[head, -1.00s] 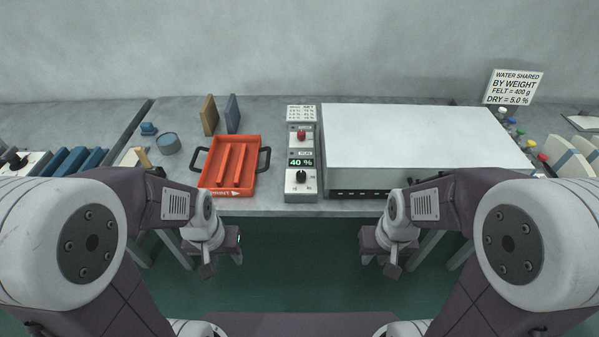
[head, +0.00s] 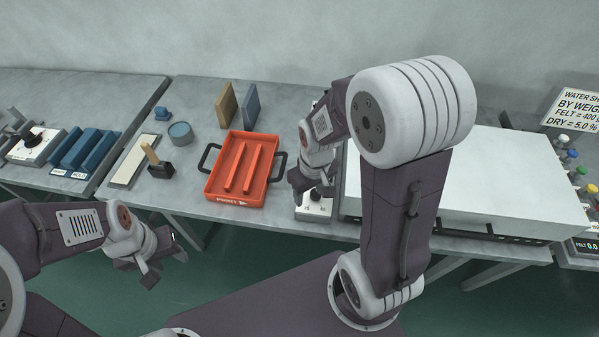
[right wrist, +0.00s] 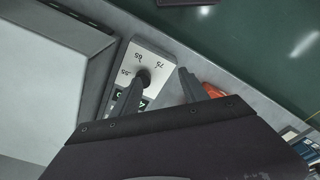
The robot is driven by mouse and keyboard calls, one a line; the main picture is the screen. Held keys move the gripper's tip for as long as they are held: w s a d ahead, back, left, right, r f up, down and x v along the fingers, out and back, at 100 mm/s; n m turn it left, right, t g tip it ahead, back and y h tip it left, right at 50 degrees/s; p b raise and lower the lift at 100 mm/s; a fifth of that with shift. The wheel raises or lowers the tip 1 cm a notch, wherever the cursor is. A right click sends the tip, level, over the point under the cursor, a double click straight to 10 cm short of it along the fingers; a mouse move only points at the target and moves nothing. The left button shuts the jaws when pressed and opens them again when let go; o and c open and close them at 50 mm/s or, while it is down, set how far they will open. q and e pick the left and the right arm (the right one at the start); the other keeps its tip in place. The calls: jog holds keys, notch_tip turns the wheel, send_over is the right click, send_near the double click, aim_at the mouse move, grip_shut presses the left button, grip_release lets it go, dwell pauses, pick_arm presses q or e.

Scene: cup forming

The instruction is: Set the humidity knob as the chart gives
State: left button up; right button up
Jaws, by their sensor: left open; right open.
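The humidity knob (head: 316,194) is a dark knob on a pale control panel (head: 312,211), mostly behind my right arm in the head view. The right wrist view shows the knob (right wrist: 143,76) with dial marks that look like 55, 65 and 75 around it. My right gripper (head: 302,187) is open over the panel. In the right wrist view, its fingers (right wrist: 162,78) are apart, with the knob close to the left fingertip; contact cannot be told. The panel's display and small chart are hidden in the head view. My left gripper (head: 150,268) is open, low in front of the table.
An orange tray (head: 212,187) stands left of the panel and a large white box (head: 490,180) right of it. A sign (head: 580,108) reading "WATER SHARED BY WEIGHT" stands at the far right.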

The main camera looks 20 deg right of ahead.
aim_at(316, 192)
jog(key=shift+n+g, duration=0.4)
jog(key=shift+g, duration=0.1)
jog(key=w+d+r+p, duration=0.1)
jog(key=d+p, duration=0.1)
jog(key=p, duration=0.1)
jog(key=w+d+r+p, duration=0.1)
jog(key=w+p, duration=0.1)
jog(key=p, duration=0.1)
jog(key=shift+w+d+r, duration=0.1)
jog(key=shift+d+r, duration=0.25)
jog(key=shift+d, duration=0.05)
notch_tip(316, 192, down, 8)
jog(key=shift+f, duration=0.25)
grip_shut()
